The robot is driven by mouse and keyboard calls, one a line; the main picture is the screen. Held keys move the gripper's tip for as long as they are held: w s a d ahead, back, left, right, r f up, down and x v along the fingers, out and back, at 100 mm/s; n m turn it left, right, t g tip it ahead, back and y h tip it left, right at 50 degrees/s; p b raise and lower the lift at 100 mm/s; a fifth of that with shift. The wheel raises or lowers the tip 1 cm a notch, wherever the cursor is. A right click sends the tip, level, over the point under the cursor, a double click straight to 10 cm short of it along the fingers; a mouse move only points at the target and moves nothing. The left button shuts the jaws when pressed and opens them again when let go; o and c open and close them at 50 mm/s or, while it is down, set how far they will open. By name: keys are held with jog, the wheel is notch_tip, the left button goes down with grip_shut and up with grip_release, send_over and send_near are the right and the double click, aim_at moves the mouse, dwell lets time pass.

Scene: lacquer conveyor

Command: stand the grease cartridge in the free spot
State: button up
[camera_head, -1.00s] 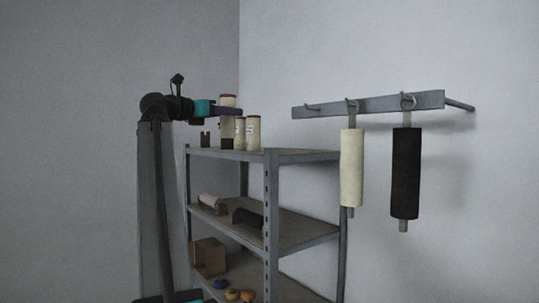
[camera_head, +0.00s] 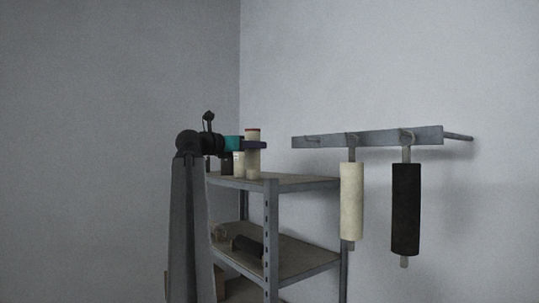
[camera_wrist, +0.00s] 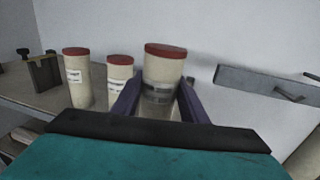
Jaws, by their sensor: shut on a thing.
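My gripper (camera_wrist: 154,97) is shut on a cream grease cartridge with a red cap (camera_wrist: 165,62). Its purple fingers lie on either side of the cartridge, which looks upright. In the head view my gripper (camera_head: 254,145) is at the shelf's top board with this cartridge (camera_head: 253,135) in it. Whether its base touches the board cannot be told. Two similar labelled cartridges stand to its left in the wrist view, a nearer one (camera_wrist: 77,82) and one (camera_wrist: 119,72) close to the left finger. The free spot cannot be made out clearly.
The grey shelf unit's top board (camera_head: 300,180) has bare room at the right. A dark bracket-like object (camera_wrist: 43,73) stands at the left. A wall rail (camera_head: 370,138) carries a cream roll (camera_head: 351,200) and a black roll (camera_head: 405,208) to the right of the shelf.

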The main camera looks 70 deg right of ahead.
aim_at(254, 157)
jog(key=s+d+p, duration=0.2)
jog(key=s+d, duration=0.2)
jog(key=d, duration=0.1)
jog(key=shift+s+d+f, duration=0.15)
jog(key=shift+d+f, duration=0.15)
jog(key=shift+f+p, duration=1.25)
jog(key=shift+f, duration=0.5)
jog(key=shift+f, duration=0.1)
jog(key=o, duration=1.3)
jog(key=shift+a, duration=0.1)
jog(key=b+v, duration=0.4)
jog(key=v, duration=0.8)
